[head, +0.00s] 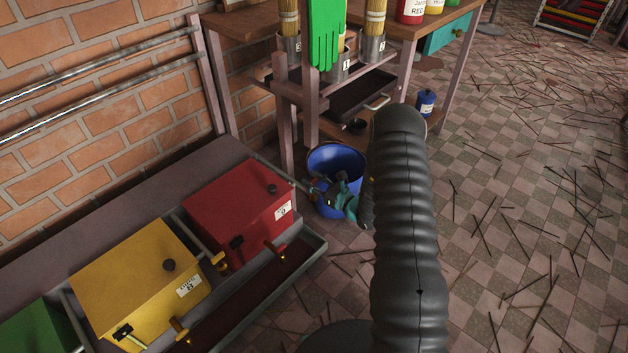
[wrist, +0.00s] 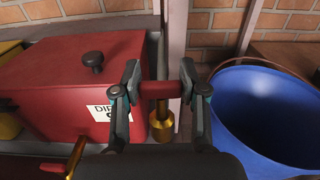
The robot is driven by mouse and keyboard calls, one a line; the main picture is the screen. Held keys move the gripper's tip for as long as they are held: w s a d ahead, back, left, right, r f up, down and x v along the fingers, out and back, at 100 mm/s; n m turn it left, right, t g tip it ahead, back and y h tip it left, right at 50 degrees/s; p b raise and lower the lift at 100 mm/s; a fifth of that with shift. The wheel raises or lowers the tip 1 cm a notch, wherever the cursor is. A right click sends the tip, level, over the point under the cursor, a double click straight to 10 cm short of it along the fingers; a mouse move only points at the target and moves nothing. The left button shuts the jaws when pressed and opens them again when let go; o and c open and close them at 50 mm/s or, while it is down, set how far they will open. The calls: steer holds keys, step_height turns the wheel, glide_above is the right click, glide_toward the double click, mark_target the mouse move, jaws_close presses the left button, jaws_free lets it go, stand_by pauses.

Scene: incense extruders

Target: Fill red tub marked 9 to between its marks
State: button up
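The red tub (head: 235,205) stands at lower left in the head view, with a dark lid knob and a white label that seems to read 9. It also fills the left of the wrist view (wrist: 50,90), its label partly covered by my left finger. A brass tap sticks out from its front (head: 275,250). My gripper (head: 330,193) is just right of the tub, over the blue bucket in the head view. In the wrist view its fingers (wrist: 161,88) close on a red crossbar (wrist: 161,90) with a brass end below. I cannot make out level marks.
A yellow tub (head: 140,280) and a green tub (head: 40,330) stand left of the red one, above a grey trough (head: 315,255). The blue bucket (head: 335,158) is on the floor by a wooden table. Sticks litter the open tiled floor to the right.

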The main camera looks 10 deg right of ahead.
steer(key=shift+d+b, duration=0.1)
steer(key=shift+b, duration=0.25)
steer(key=shift+w+f+n+g+y+b, duration=0.15)
steer(key=shift+n+g+y+b, duration=0.85)
steer(key=shift+n+y+b, duration=0.15)
steer(key=n+g+y+b, duration=0.2)
steer(key=g, duration=0.1)
steer(key=shift+f+n+y+b, duration=0.1)
steer(key=shift+n+y+b, duration=0.15)
steer(key=shift+b, duration=0.05)
steer(key=n+g+y+b, duration=0.1)
steer(key=n+g+b, duration=0.1)
steer(key=g, duration=0.1)
steer(key=n+g+y+b, duration=0.1)
steer(key=n+g+b, duration=0.1)
steer(key=g, duration=0.2)
steer(key=shift+n, duration=0.3)
steer(key=shift+r+n+g+y+b, duration=0.15)
steer(key=shift+n+g+b, duration=0.15)
steer(key=shift+g, duration=0.25)
steer(key=shift+r+n+g+y+b, duration=0.15)
steer(key=shift+n+g, duration=0.25)
steer(key=shift+g, duration=0.15)
steer(key=shift+r, duration=0.1)
